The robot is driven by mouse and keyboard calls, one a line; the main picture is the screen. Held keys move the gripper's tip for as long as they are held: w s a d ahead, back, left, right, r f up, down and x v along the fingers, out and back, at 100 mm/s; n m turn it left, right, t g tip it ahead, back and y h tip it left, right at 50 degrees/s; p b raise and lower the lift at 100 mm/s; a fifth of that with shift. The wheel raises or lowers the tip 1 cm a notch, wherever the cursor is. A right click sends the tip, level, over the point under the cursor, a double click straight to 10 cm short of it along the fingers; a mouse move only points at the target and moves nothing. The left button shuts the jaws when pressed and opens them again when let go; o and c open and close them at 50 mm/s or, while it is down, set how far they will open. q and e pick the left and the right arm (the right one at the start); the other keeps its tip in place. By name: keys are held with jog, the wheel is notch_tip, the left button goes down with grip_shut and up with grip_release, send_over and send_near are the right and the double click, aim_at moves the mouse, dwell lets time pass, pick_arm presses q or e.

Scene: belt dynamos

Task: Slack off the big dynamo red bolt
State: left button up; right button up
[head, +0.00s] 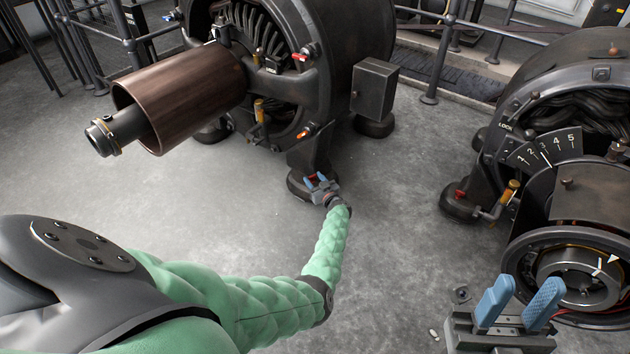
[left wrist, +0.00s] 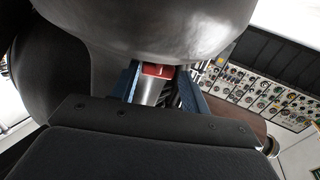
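The big dynamo (head: 345,45) stands at the top centre of the head view, a dark machine with a brown pulley (head: 180,95). A red bolt (head: 312,177) shows low at its near foot (head: 298,186). My left gripper (head: 317,183) is down at that foot, its blue fingers apart on either side of the bolt. In the left wrist view the red bolt head (left wrist: 158,70) lies between the fingertips, under a dark rounded part; I cannot tell whether either finger touches it. My right gripper (head: 520,302) is open and empty at the lower right.
A second dynamo (head: 580,120) with a numbered scale (head: 545,150) and a red bolt (head: 461,194) stands at the right, behind my right gripper. A grey box (head: 374,88) juts from the big dynamo's side. Railings (head: 430,70) run behind. The floor between the machines is mostly clear.

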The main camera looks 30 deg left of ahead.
pick_arm(q)
jog(key=shift+o, duration=0.9)
jog(key=shift+d, duration=0.2)
